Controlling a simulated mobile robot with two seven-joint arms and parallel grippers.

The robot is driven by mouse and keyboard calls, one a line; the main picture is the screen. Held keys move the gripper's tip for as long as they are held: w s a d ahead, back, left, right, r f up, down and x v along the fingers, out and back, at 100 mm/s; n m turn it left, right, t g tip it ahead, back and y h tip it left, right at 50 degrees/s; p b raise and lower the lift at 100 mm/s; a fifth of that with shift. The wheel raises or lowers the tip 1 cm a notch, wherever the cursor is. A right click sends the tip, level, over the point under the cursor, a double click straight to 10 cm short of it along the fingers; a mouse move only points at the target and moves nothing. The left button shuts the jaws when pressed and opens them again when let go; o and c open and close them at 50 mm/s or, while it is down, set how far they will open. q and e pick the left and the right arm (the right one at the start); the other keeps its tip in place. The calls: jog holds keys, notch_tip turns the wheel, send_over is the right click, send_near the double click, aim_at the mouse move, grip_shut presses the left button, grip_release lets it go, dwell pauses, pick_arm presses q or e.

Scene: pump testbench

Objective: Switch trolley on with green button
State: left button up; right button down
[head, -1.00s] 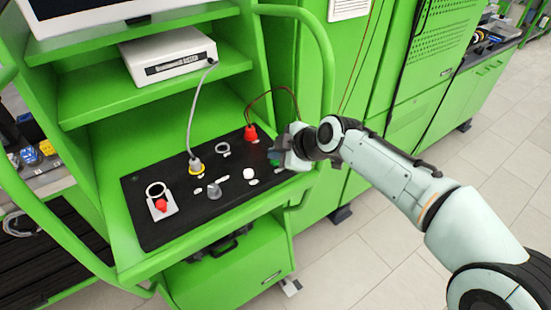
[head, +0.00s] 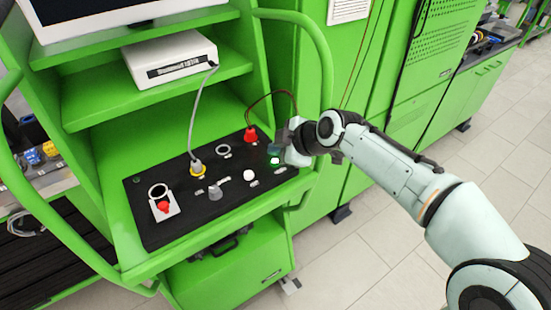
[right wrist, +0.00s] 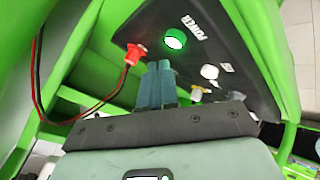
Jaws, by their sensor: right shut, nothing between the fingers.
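The green button (head: 274,160) sits near the right end of the black control panel (head: 160,232) on the green trolley (head: 105,105). It glows bright at its centre. In the right wrist view the lit green button (right wrist: 175,39) shows beside a label reading POWER. My right gripper (head: 279,148) is just above and behind the button, apart from it. Its teal fingers (right wrist: 156,84) are shut together with nothing between them, and point at the panel between the red plug and the button. My left gripper is out of view.
A red plug (head: 250,134) with cables stands close to my right gripper. The panel also has a white button (head: 249,175), a grey knob (head: 215,192), a yellow-ringed socket with a grey cable, and a red emergency stop (head: 162,206). A green rail (head: 327,75) runs beside my wrist.

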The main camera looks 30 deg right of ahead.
notch_tip(320, 180, up, 6)
jog(key=p, duration=0.3)
jog(key=shift+f, duration=0.25)
